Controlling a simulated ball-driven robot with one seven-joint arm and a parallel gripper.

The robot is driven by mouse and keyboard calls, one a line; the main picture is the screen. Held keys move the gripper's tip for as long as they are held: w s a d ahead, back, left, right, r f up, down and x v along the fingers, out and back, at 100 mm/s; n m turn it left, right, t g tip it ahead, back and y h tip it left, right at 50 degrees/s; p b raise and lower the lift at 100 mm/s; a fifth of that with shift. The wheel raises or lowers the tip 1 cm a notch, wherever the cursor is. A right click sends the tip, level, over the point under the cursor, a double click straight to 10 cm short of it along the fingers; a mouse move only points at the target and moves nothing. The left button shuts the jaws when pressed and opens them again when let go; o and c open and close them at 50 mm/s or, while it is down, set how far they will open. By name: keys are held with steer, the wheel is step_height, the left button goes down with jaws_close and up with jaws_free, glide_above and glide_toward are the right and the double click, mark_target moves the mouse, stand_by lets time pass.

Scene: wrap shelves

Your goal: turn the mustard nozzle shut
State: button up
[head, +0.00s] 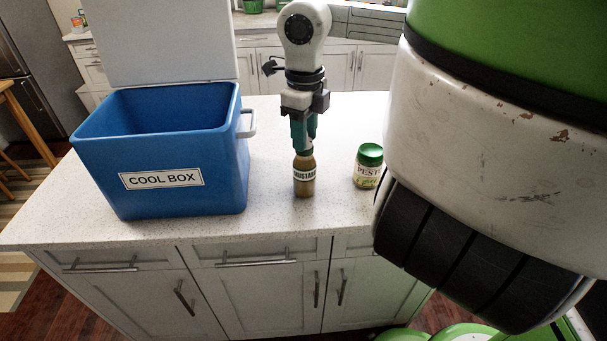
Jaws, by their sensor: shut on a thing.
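The mustard bottle (304,178) stands upright on the island counter, near its front edge, with a label reading MUSTARD. My gripper (303,147) points straight down from above and is shut on the top of the bottle. The green fingers cover the nozzle, so I cannot see how it is turned.
An open blue cool box (178,150) with a raised white lid stands on the counter (270,215) to the left. A pesto jar (368,167) with a green lid stands to the right of the mustard. Bare counter lies between them.

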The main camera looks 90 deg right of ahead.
steer(key=shift+f+m+b, duration=0.1)
steer(key=shift+m+b, duration=1.85)
steer(key=shift+m, duration=0.45)
steer(key=shift+m+b, duration=0.7)
steer(key=shift+m, duration=0.2)
steer(key=shift+m+b, duration=0.45)
steer(key=shift+m, duration=0.05)
steer(key=o, duration=0.6)
steer(key=shift+o, duration=0.2)
steer(key=shift+r, duration=0.2)
steer(key=shift+r+p, duration=1.75)
steer(key=shift+r, duration=1.65)
